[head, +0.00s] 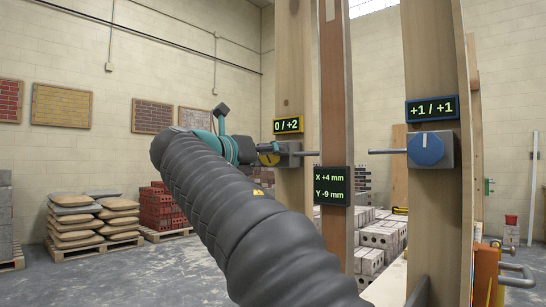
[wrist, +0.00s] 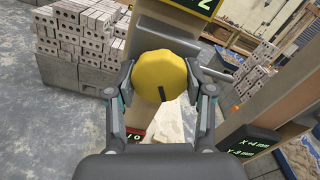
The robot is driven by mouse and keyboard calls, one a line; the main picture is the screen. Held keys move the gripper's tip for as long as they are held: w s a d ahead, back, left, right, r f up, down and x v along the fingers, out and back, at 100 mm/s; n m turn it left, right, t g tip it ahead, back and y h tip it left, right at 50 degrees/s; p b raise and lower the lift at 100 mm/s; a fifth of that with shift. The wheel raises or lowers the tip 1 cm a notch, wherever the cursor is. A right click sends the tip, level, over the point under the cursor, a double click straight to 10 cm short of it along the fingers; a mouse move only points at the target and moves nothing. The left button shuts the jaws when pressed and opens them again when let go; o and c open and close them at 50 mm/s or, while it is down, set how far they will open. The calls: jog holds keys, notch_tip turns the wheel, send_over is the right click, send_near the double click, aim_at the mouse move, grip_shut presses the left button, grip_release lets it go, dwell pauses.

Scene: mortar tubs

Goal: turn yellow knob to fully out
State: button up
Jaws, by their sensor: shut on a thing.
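The yellow knob (wrist: 160,78) is a faceted disc with a dark pointer mark near its lower right edge. In the wrist view it sits between the two fingers of my gripper (wrist: 161,82), which are shut on its left and right sides. In the head view my gripper (head: 258,152) reaches the yellow knob (head: 268,154) on the left wooden post; the knob is mostly hidden there. The yellow-framed display (head: 288,125) above it reads "0 / +2". The display on the middle post (head: 334,185) reads "X +4 mm, Y -9 mm".
A blue knob (head: 426,149) sits on the right post under a blue-framed display (head: 432,109) reading "+1 / +1". A metal rod (head: 388,151) points left from its block. Bricks (head: 380,237) are stacked behind the posts. Bags (head: 92,218) lie on a pallet at left.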

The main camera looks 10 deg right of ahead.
jog(key=n, duration=0.6)
jog(key=shift+a, duration=0.1)
dwell(0.5)
jog(key=o, duration=1.2)
jog(key=shift+a, duration=0.2)
jog(key=shift+d, duration=0.2)
jog(key=v, duration=1.2)
jog(key=shift+c, duration=0.2)
